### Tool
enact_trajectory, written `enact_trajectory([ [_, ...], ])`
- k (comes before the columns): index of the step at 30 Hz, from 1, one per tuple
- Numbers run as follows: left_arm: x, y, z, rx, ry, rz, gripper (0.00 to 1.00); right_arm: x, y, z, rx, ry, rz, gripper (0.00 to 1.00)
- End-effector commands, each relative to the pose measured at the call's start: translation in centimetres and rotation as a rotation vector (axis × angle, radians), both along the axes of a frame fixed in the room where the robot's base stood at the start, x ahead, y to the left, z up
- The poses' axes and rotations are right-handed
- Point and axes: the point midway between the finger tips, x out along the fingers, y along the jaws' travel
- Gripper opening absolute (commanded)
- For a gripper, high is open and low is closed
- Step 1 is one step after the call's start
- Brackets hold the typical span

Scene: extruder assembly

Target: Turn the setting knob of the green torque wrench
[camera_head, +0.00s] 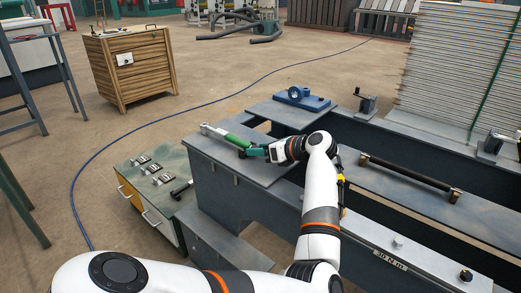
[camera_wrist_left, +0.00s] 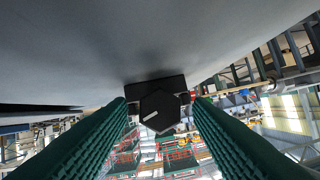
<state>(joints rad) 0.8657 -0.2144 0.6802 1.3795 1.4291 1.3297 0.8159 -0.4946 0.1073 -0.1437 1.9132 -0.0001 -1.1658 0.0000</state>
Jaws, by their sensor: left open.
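The green torque wrench (camera_head: 239,141) lies on the grey bench top, its silver head end pointing to the upper left. My left gripper (camera_head: 256,152) is at the right, handle end of the wrench. In the left wrist view, the black faceted setting knob (camera_wrist_left: 159,111) with a white mark shows between the far ends of my two green ribbed fingers (camera_wrist_left: 160,112). The fingers are open, one on each side of the knob; I cannot tell whether either touches it. My right gripper is not in view.
The grey bench top (camera_head: 205,149) is clear around the wrench. A blue fixture (camera_head: 301,98) stands behind it. A black bar (camera_head: 408,172) lies on the right bench. A low cabinet (camera_head: 135,178) with small metal parts stands at the left, and a wooden crate (camera_head: 132,70) stands farther back.

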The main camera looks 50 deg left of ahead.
Motion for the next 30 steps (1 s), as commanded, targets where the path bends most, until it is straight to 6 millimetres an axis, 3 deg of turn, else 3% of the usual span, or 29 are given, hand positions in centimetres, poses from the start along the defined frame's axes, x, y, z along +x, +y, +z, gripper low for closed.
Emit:
enact_trajectory([
  [9, 1.0, -4.7, 1.9, 0.000, -0.003, -0.004, 0.46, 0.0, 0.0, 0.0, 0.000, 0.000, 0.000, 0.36],
  [14, 1.3, -6.2, 2.5, 0.000, -0.001, -0.003, 0.46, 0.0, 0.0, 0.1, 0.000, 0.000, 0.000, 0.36],
  [23, 1.3, -6.5, 2.7, 0.000, 0.000, -0.001, 0.46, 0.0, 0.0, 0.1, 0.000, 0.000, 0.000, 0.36],
  [26, 1.3, -6.4, 2.7, 0.005, 0.001, -0.002, 0.34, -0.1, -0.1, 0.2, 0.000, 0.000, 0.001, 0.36],
  [30, 1.1, -5.7, 3.1, 0.063, 0.021, -0.027, 0.34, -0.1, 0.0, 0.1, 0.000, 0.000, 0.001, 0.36],
])
